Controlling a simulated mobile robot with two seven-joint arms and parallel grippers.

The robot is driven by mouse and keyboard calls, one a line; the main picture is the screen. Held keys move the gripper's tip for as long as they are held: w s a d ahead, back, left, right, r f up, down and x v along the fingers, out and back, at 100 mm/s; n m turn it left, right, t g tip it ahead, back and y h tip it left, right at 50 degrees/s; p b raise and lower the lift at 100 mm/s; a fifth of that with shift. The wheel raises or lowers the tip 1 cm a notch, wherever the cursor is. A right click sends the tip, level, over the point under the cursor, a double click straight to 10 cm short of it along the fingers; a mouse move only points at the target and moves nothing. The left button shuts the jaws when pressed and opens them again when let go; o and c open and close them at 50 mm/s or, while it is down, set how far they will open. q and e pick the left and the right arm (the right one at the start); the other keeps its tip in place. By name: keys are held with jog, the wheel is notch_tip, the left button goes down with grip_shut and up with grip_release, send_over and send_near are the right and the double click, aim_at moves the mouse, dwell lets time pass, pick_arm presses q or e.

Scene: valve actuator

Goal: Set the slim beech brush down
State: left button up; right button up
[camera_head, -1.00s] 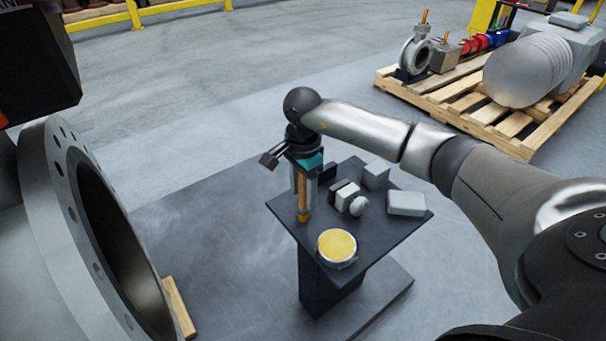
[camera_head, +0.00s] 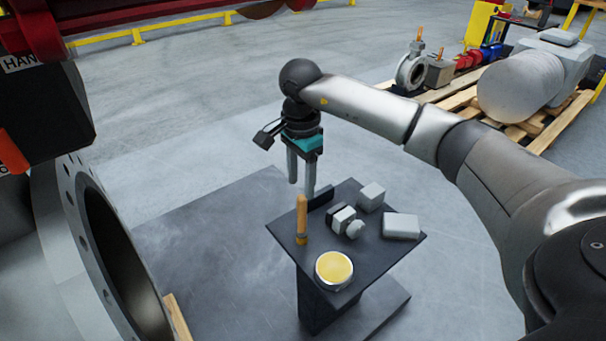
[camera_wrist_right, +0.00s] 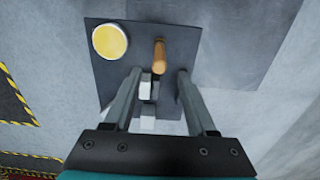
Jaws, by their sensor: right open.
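The slim beech brush (camera_head: 301,218) stands upright on the small dark table (camera_head: 385,258), near its left edge. In the right wrist view the brush (camera_wrist_right: 159,57) shows from above, beyond the fingers. My right gripper (camera_head: 301,190) is open and empty above the table, behind and above the brush. Its two fingers point down, apart from the brush; the gripper also shows in the right wrist view (camera_wrist_right: 155,78). My left gripper is not in view.
A round tin with yellow contents (camera_head: 334,269) stands at the table's front. Several grey and white blocks (camera_head: 371,196) and a flat light box (camera_head: 401,226) sit to the brush's right. A large flanged pipe (camera_head: 70,230) is at left. Wooden pallets stand behind.

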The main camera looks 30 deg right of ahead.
jog(key=a+f+m+t+y, duration=0.15)
jog(key=a+m+y, duration=0.25)
jog(key=a+y, duration=1.1)
jog(key=w+a+r+m+t, duration=0.2)
jog(key=a+m+t, duration=0.25)
jog(key=m, duration=0.25)
jog(key=w+a+r+m+t, duration=0.1)
jog(key=w+a+m+t, duration=0.1)
jog(key=a+m+t, duration=0.35)
jog(key=s+d+f+m+t+h, duration=0.1)
jog(key=d+f+m+h, duration=0.4)
jog(key=m, duration=0.4)
jog(key=s+d+f+m+h, duration=0.2)
jog(key=d+f+m+h, duration=0.15)
jog(key=f+m, duration=0.4)
jog(key=s+d+f+m+t+h, duration=0.1)
jog(key=d+f+m+h, duration=0.4)
jog(key=m, duration=0.5)
jog(key=s+f+m+g, duration=0.5)
jog(key=s+f, duration=0.3)
jog(key=s, duration=0.4)
jog(key=s+f+m+g+h, duration=0.1)
jog(key=s+f+m+g, duration=0.4)
jog(key=s+f, duration=0.4)
jog(key=s+g, duration=0.1)
jog(key=s, duration=0.3)
jog(key=shift+d, duration=0.15)
